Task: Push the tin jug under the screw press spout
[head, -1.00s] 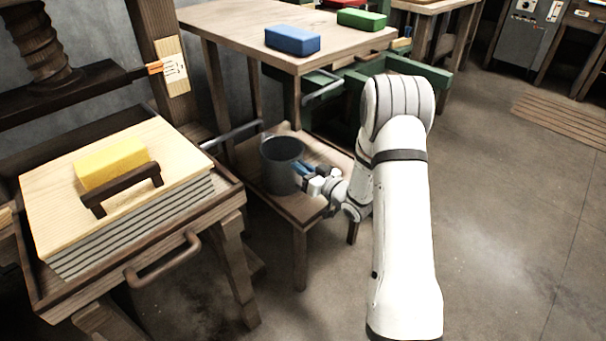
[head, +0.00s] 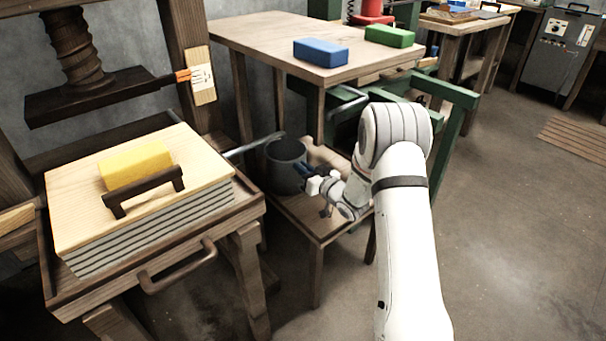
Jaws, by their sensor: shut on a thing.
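The tin jug (head: 285,172) is a dark grey open vessel, upright at the left end of a low wooden stool (head: 322,228). A grey spout (head: 255,145) runs from the screw press (head: 78,50) and its end appears at or over the jug's back-left rim. Whether it lies squarely over the opening is hard to tell. The exact grip, probably on a handle, is hidden.
The press bed (head: 255,208) holds a stacked board with a yellow block (head: 135,165) and a dark handle. A higher table (head: 265,38) with blue (head: 320,51) and green (head: 390,36) blocks overhangs behind the jug. Open floor (head: 510,230) lies right.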

